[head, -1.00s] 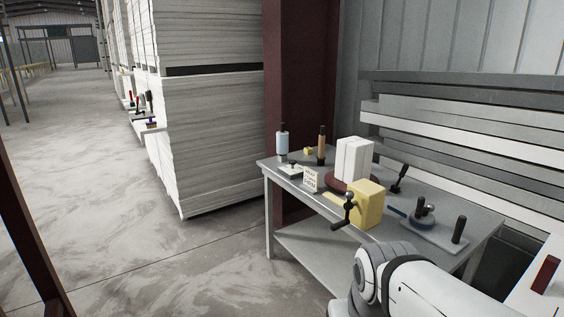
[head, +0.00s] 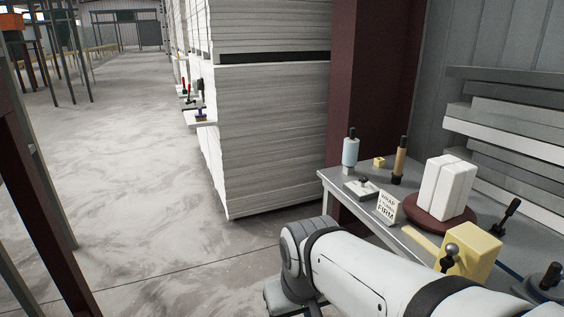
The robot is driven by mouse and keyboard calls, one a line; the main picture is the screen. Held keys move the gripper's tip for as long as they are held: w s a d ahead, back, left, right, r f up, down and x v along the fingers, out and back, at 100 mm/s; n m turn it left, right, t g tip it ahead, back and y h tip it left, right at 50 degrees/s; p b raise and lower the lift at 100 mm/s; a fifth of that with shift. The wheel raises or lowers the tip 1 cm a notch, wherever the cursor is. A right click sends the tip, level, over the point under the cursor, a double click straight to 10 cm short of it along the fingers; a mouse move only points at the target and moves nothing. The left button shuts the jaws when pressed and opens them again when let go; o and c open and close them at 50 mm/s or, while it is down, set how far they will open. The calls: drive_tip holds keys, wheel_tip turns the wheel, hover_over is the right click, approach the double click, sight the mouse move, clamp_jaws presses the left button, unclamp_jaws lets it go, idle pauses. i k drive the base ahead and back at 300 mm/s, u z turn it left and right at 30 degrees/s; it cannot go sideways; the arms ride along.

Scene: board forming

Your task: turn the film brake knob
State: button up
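A grey workbench (head: 335,188) stands at the right in the head view. A round dark knob (head: 550,276) shows at its right edge, partly cut off; I cannot tell for sure that it is the film brake knob. A yellow block (head: 474,252) with a dark crank knob (head: 451,250) stands left of it. A pale blue roll with a black handle (head: 351,150) stands upright at the bench's far left corner. My arm crosses in front of the bench and hides its near part. My gripper is not in view.
White wrapped blocks (head: 447,188) stand on a dark red turntable (head: 425,211), beside a small sign (head: 388,208). A brown-handled tool (head: 399,160) stands behind. A tall board stack (head: 270,130) and a dark red column (head: 372,90) border the bench. The floor at left is clear.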

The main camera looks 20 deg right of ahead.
sight(363, 179)
drive_tip(key=z, duration=0.05)
drive_tip(key=i, duration=1.45)
drive_tip(key=z, duration=1.05)
drive_tip(key=i, duration=0.65)
drive_tip(key=z, duration=0.4)
drive_tip(key=k, duration=0.75)
drive_tip(key=z, duration=0.2)
drive_tip(key=i, duration=0.75)
drive_tip(key=u, duration=0.05)
